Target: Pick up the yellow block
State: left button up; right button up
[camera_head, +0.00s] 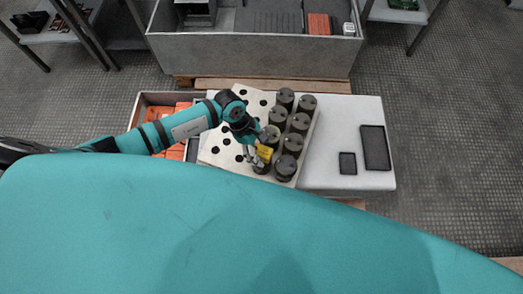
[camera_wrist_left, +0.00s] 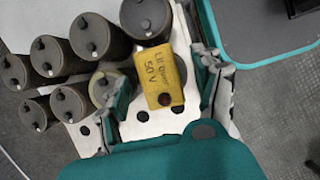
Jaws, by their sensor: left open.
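The yellow block (camera_wrist_left: 162,76) carries dark print that includes "50 V" and lies between the two fingers of my left gripper (camera_wrist_left: 160,100) in the left wrist view. It covers part of the white plate and the edge of a dark capacitor. In the head view the yellow block (camera_head: 264,152) shows small at the tip of my left gripper (camera_head: 258,156), by the front left of the capacitor group. The fingers stand apart on either side of the block, with a gap visible. Contact with the block cannot be told. My right gripper is in neither view.
Several dark cylindrical capacitors (camera_head: 294,143) stand close together on the white perforated plate (camera_head: 222,152). Right of them, the white table (camera_head: 345,115) holds a large black tray (camera_head: 376,147) and a small one (camera_head: 348,163). A box with orange items (camera_head: 160,112) is at left, a grey bin (camera_head: 255,48) behind.

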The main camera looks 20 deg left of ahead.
pick_arm(q)
jog(key=shift+d+f, duration=0.2)
jog(key=shift+f, duration=0.5)
jog(key=c, duration=1.3)
jog(key=shift+r, duration=0.15)
jog(key=shift+c, duration=0.2)
jog(key=shift+w+r, duration=0.1)
jog(key=shift+r, duration=0.5)
notch_tip(320, 180, up, 2)
jog(key=shift+r, duration=0.15)
jog(key=s+a, duration=0.2)
jog(key=s, duration=0.2)
jog(key=s+a+r+b, duration=0.1)
jog(key=s+a, duration=0.2)
jog(key=s, duration=0.2)
jog(key=s+a, duration=0.2)
jog(key=s, duration=0.3)
jog(key=shift+s+a+r+b, duration=0.1)
jog(key=shift+a+r+b, duration=0.05)
jog(key=shift+a+b, duration=0.2)
